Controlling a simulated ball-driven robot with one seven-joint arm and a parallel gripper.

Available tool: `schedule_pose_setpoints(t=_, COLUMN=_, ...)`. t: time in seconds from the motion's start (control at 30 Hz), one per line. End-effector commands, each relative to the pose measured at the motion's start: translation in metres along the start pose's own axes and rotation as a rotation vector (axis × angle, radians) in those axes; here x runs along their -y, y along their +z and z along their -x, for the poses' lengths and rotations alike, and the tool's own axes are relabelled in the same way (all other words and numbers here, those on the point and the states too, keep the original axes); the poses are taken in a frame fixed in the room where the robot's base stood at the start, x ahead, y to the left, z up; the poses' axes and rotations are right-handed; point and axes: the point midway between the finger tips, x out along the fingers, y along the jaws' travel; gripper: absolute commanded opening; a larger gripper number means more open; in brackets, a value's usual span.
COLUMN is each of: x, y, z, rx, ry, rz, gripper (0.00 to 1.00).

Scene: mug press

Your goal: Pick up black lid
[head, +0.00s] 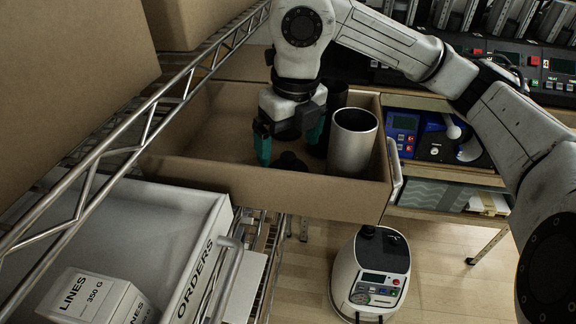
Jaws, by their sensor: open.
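A black lid (291,162) lies low inside the brown open drawer (250,189), near its front wall. Its lower part is hidden by that wall. My gripper (289,148) reaches down into the drawer with its teal fingers spread apart. The fingers are just above and to either side of the lid, with nothing visibly held between them. I cannot tell whether they touch the lid.
A silver cylinder (352,148) stands close to the right of my gripper, with a dark cylinder (336,95) behind it. A wire rack (140,130) runs along the left. The drawer's left part looks empty. A white machine (375,278) stands on the floor below.

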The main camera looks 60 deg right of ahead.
Motion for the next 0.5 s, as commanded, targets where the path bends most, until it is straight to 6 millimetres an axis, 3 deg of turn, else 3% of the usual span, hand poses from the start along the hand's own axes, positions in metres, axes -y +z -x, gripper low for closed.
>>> schedule_pose_setpoints(t=0.3, x=0.000, y=-0.002, z=-0.040, rx=-0.002, ry=0.002, rz=-0.001, gripper=1.00)
schedule_pose_setpoints(t=0.5, x=0.000, y=-0.002, z=-0.049, rx=0.000, ry=0.000, rz=-0.001, gripper=1.00)
